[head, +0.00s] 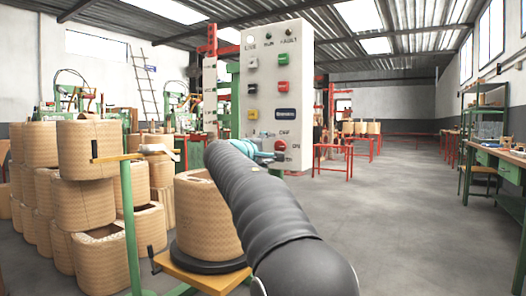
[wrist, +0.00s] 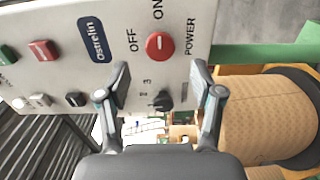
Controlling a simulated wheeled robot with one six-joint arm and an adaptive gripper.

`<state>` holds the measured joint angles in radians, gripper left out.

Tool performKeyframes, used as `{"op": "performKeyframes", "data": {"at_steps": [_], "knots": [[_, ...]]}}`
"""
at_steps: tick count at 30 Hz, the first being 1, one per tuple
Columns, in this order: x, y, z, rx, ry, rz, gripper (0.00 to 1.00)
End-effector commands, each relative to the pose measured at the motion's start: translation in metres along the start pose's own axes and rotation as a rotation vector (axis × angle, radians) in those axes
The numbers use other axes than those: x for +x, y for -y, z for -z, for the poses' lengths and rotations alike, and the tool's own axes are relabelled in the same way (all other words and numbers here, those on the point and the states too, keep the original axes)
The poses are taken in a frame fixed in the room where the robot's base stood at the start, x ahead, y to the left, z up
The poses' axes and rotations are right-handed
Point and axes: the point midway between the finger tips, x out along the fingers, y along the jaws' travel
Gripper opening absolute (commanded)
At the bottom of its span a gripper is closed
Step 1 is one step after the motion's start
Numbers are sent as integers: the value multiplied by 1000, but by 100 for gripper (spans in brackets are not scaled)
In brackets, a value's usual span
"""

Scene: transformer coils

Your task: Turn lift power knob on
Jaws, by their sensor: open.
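The red power knob (wrist: 160,45) sits on a pale control panel (wrist: 195,15), between the words OFF and ON and beside the word POWER, in the wrist view. In the head view the red knob (head: 281,145) is near the panel's lower edge. My gripper (wrist: 160,72) is open and empty, its two fingers spread apart, with the red knob beyond the gap between the tips. A black selector knob (wrist: 162,100) shows between the fingers. In the head view my arm hides most of my gripper (head: 258,151).
Other buttons on the panel include a green one (head: 283,60) and a red one (head: 283,87). A woven coil (head: 205,215) stands on a stand below my arm. Stacked coils (head: 90,190) fill the left. The floor to the right (head: 420,210) is clear.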

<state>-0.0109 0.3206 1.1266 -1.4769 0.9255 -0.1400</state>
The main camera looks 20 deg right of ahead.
Motion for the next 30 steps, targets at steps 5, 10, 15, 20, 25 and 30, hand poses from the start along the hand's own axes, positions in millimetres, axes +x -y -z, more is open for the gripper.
{"op": "performKeyframes", "data": {"at_steps": [5, 10, 15, 20, 25, 30], "knots": [[-26, 0, 1, 0, -2, 1, 66], [-36, 0, 0, 0, 0, 0, 66], [-38, 0, 0, 0, 0, 0, 66], [-37, 0, 0, 0, 0, 0, 66], [-37, 0, 0, 3, 0, 0, 66], [-37, 30, 5, 49, -15, 88, 66]]}}
